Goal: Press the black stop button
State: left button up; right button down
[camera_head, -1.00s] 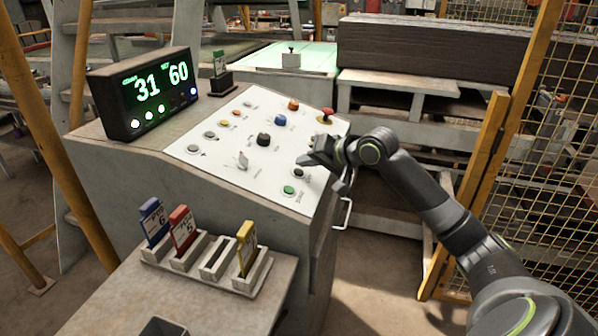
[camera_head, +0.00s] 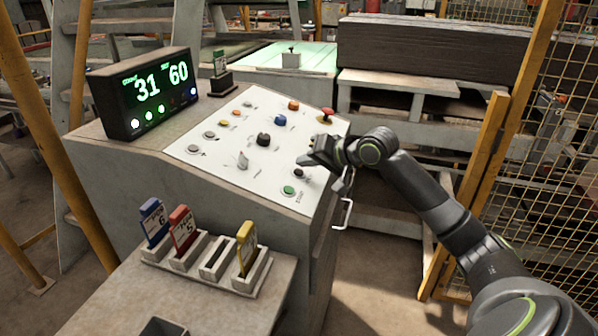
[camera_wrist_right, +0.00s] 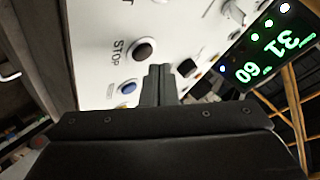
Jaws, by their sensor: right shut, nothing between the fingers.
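The black stop button (camera_head: 298,173) sits on the white sloped control panel (camera_head: 215,157), just behind the green start button (camera_head: 288,189). In the right wrist view the black button (camera_wrist_right: 143,49) stands beside the printed word STOP. My right gripper (camera_head: 306,160) is shut and empty over the right side of the panel. In the wrist view its fingertips (camera_wrist_right: 160,69) are close to the stop button, to its lower right in the picture. I see a gap between them in the picture and no clear contact. My left gripper is not in view.
A blue button (camera_wrist_right: 127,88) and a black knob (camera_wrist_right: 187,67) lie near the fingertips. A red mushroom button (camera_head: 325,115) is at the panel's back right. A display (camera_head: 145,92) shows 31 and 60. A card rack (camera_head: 205,262) stands in front.

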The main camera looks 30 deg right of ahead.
jog(key=shift+f, duration=0.2)
jog(key=shift+a+f+p, duration=0.1)
jog(key=shift+p, duration=0.2)
jog(key=shift+w+f, duration=0.1)
jog(key=shift+f, duration=0.05)
jog(key=shift+f, duration=0.35)
dwell(0.5)
dwell(0.3)
jog(key=shift+r+p, duration=0.8)
jog(key=shift+p, duration=0.4)
